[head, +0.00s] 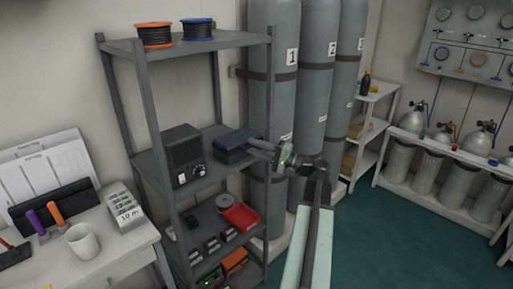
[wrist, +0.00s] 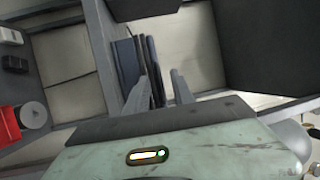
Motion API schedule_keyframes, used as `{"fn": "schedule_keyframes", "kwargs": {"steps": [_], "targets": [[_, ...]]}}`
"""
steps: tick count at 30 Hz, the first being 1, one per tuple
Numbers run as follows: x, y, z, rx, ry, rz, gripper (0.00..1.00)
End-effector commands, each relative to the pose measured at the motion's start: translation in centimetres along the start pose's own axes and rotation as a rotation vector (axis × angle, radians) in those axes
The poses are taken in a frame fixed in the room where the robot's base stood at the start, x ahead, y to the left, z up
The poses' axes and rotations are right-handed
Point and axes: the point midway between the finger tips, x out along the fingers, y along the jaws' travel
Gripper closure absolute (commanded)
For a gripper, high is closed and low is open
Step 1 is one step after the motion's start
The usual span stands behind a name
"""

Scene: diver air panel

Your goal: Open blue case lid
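The blue case (head: 231,146) sits on the middle shelf of the grey rack, right of a dark grey box with knobs. Its lid looks shut in the head view. My gripper (head: 259,149) reaches in from the right, with its fingertips at the right end of the case. In the wrist view the case shows as dark blue bands (wrist: 128,62) beside and beyond my gripper (wrist: 162,85). The two fingers stand apart with a gap between them, and nothing is held. I cannot tell whether a finger touches the case.
The dark grey box (head: 182,155) stands close left of the case. A rack post (head: 269,120) rises near my gripper, with tall grey cylinders (head: 275,60) behind. A red tray (head: 241,217) lies on the shelf below. Cable spools (head: 155,35) sit on top.

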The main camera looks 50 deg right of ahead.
Motion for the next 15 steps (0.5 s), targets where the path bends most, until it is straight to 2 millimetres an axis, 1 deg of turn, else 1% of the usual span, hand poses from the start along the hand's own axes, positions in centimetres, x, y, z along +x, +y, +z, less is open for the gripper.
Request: {"fn": "schedule_keyframes", "kwargs": {"steps": [3, 4, 5, 6, 7, 15], "targets": [[-0.04, 0.02, 0.00, 0.000, 0.000, 0.000, 0.71], [-0.04, 0.02, 0.00, 0.000, 0.000, 0.000, 0.76], [-0.05, 0.02, 0.00, 0.000, 0.000, 0.000, 0.84], [-0.06, 0.02, -0.01, 0.000, 0.000, 0.000, 0.96], [-0.06, 0.02, -0.01, 0.000, 0.000, 0.000, 1.00], [-0.11, 0.02, -0.02, 0.000, 0.000, 0.001, 1.00]]}}
